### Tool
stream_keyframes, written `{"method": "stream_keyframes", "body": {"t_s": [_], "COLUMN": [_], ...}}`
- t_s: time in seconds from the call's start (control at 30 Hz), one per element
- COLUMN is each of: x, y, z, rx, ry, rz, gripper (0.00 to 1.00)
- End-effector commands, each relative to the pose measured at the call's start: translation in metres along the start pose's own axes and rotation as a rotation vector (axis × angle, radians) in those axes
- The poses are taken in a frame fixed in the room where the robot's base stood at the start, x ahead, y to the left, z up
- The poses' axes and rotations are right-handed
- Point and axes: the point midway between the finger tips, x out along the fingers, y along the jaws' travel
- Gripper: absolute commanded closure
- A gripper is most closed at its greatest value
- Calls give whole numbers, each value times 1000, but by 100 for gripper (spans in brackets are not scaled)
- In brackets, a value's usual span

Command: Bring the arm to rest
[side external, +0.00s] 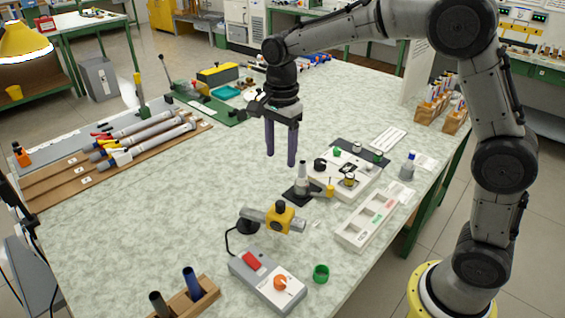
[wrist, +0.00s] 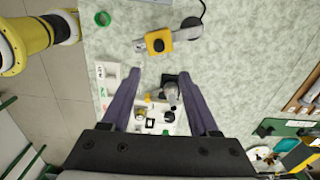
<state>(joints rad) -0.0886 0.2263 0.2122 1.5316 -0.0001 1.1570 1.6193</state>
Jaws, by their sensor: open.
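My gripper (side external: 281,160) hangs pointing down above the middle of the speckled worktable (side external: 235,170). Its two dark purple fingers are apart, with nothing held between them. In the wrist view my gripper (wrist: 160,76) also shows both fingers spread. A grey upright post on a black base (side external: 301,178) stands just below and to the right of the fingers in the side view. In the wrist view the grey post (wrist: 171,92) appears between the fingers, lower down. No contact between the fingers and anything is visible.
A yellow-and-grey fixture (side external: 281,217), a grey control box (side external: 268,282) and a green ring (side external: 320,273) are nearer the camera. White trays (side external: 374,216) with small parts lie right. Rods lie on a wooden board (side external: 60,190) at left. The table's middle left is clear.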

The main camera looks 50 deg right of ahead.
Motion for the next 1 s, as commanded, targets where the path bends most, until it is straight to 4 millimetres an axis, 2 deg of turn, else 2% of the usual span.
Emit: {"method": "stream_keyframes", "body": {"t_s": [0.07, 0.17, 0.3, 0.47, 0.63, 0.8, 0.9, 1.0], "x": [-22, -55, -92, -113, -109, -82, -63, -49], "y": [2, 21, 68, 128, 193, 243, 259, 265], "z": [-3, -8, -16, -22, -27, -28, -28, -27], "rx": [6, 17, -42, -242, -557, -933, -1139, -1308], "ry": [-2, -4, 2, 41, 129, 246, 301, 329], "rz": [-52, -117, -212, -313, -401, -433, -417, -383], "gripper": [39, 39, 39, 39, 39, 39, 39, 39]}}
